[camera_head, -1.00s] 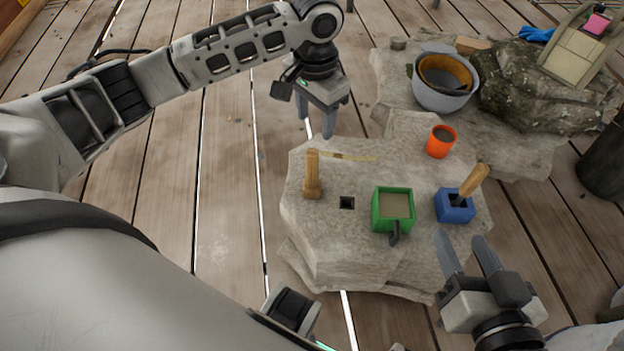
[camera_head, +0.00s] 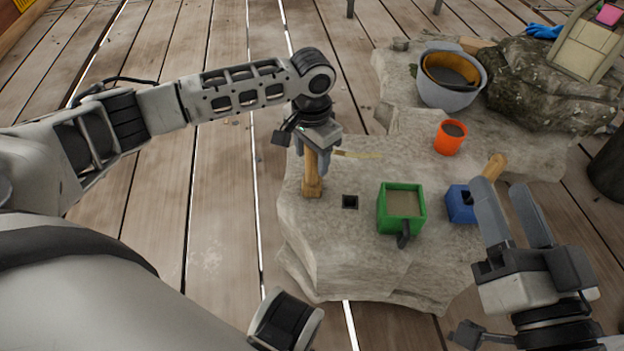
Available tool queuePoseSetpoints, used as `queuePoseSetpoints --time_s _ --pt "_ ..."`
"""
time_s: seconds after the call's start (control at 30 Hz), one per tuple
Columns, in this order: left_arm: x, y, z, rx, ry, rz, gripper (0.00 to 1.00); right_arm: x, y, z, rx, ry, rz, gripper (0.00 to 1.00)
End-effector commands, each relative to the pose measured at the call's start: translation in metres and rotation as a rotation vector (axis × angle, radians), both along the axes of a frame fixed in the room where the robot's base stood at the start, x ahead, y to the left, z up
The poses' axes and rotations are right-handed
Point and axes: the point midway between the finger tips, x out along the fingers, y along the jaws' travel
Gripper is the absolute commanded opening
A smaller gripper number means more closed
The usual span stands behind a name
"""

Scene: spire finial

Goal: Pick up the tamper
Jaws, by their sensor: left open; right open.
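A tool with a thick wooden handle (camera_head: 495,166), probably the tamper, leans up to the right from a blue block-shaped holder (camera_head: 460,204) on the stone slab. Its lower end is hidden. My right gripper (camera_head: 503,184) is open, with its fingertips just in front of the handle in the picture, overlapping its lower part. I cannot tell whether they touch it. My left gripper (camera_head: 311,165) is open over the left of the slab, at an upright wooden post (camera_head: 312,187) with a thin stick (camera_head: 358,155) pointing right. The post shows between its fingers; contact is unclear.
A green box of sand-coloured fill (camera_head: 402,202) with a dark handle (camera_head: 404,235) stands mid-slab. An orange cup (camera_head: 450,137) and grey bucket (camera_head: 449,80) stand behind. The slab's front (camera_head: 370,265) is clear.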

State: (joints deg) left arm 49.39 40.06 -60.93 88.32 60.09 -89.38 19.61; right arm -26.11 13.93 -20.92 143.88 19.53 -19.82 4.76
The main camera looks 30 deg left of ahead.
Motion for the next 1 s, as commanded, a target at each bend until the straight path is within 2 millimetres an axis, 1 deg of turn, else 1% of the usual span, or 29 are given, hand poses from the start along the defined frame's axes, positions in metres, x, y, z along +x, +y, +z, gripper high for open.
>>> queuePoseSetpoints --time_s 0.03,0.1,0.2,0.37,0.4,0.47,0.5,0.53,0.57,0.87,1.0 --pt "0.0 0.0 -0.008 0.0 -0.001 0.0 0.52 0.002 -0.001 0.003 -0.014 -0.049 -0.005 0.48" --pt "0.0 0.0 -0.011 0.0 -0.001 0.0 0.52 0.004 -0.002 0.009 -0.025 -0.093 -0.012 0.48" --pt "0.0 0.0 -0.012 0.001 -0.001 -0.001 0.52 0.005 -0.002 0.013 -0.03 -0.114 -0.016 0.48" --pt "0.0 0.0 -0.011 0.0 -0.001 -0.001 0.52 0.005 -0.002 0.014 -0.031 -0.113 -0.016 0.48" --pt "0.0 0.0 -0.011 0.0 -0.001 -0.001 0.41 0.005 -0.002 0.013 -0.03 -0.113 -0.016 0.48" --pt "0.0 0.0 -0.011 0.0 -0.001 -0.001 0.24 0.005 -0.002 0.013 -0.03 -0.113 -0.016 0.48" --pt "0.0 0.0 -0.011 0.0 -0.001 -0.001 0.13 0.005 -0.002 0.013 -0.031 -0.112 -0.016 0.48" --pt "0.0 0.0 -0.011 0.0 -0.001 0.0 0.05 0.005 -0.002 0.013 -0.031 -0.112 -0.016 0.48" --pt "0.0 0.0 -0.011 0.0 -0.001 0.0 0.0 0.005 -0.002 0.013 -0.031 -0.112 -0.016 0.48" --pt "0.0 0.0 -0.009 0.0 -0.002 0.0 0.0 0.005 -0.002 0.014 -0.03 -0.109 -0.015 0.48" --pt "0.001 -0.001 -0.002 -0.001 -0.003 0.0 0.0 0.004 -0.001 0.015 -0.019 -0.077 -0.005 0.48"
